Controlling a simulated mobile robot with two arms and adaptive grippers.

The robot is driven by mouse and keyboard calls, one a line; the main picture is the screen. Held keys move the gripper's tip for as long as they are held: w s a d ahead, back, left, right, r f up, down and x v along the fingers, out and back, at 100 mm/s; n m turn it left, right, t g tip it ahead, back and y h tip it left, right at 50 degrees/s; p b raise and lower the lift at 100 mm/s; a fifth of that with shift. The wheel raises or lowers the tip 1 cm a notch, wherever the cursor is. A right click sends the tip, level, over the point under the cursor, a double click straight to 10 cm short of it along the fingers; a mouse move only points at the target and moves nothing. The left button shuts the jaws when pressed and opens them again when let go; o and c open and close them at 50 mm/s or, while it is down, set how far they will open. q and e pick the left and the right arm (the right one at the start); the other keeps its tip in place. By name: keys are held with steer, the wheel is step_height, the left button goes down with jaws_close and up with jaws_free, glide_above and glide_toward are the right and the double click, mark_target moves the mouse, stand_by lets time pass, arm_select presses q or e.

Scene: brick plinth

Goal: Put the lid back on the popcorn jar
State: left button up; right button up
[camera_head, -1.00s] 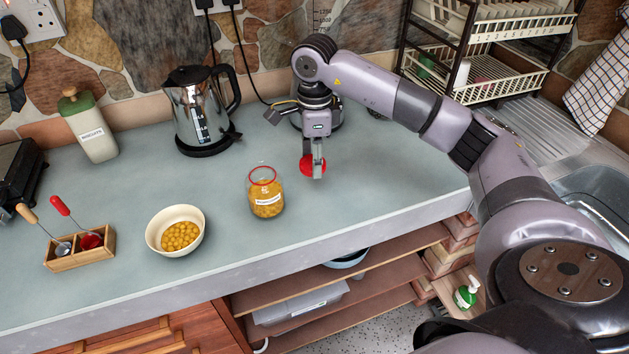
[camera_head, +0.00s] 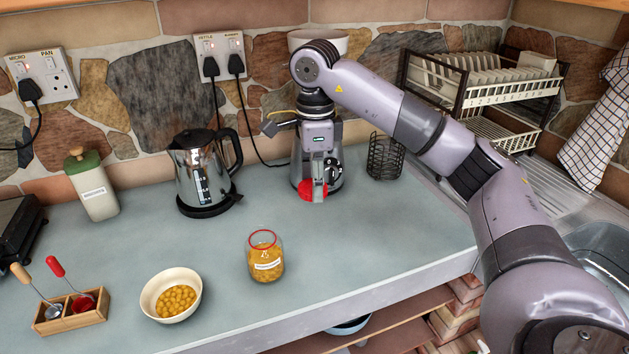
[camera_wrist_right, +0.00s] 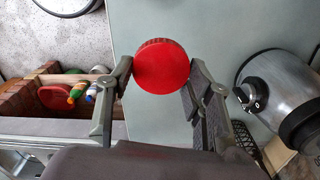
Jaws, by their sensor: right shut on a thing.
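The popcorn jar (camera_head: 265,257) is a clear glass jar with a label, a red ring at its mouth and yellow contents. It stands upright and open on the counter in the head view. The red lid (camera_head: 311,190) is between the fingers of my right gripper (camera_head: 318,192), held above the counter to the right of and behind the jar. In the right wrist view the round red lid (camera_wrist_right: 162,66) sits between the two fingertips, and the gripper (camera_wrist_right: 160,75) is shut on it. The fingers hide part of the lid in the head view. My left gripper is not in view.
A bowl of yellow pieces (camera_head: 171,295) and a wooden box with spoons (camera_head: 70,312) stand left of the jar. A kettle (camera_head: 202,170) and a green-topped canister (camera_head: 92,185) stand behind. A metal appliance (camera_head: 301,168) is close behind my right gripper. Counter around the jar is clear.

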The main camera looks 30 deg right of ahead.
steer(key=s+a+f+n, duration=1.3)
steer(key=s+n, duration=0.1)
steer(key=n, duration=0.9)
steer(key=shift+s+a, duration=0.3)
steer(key=shift+a, duration=0.1)
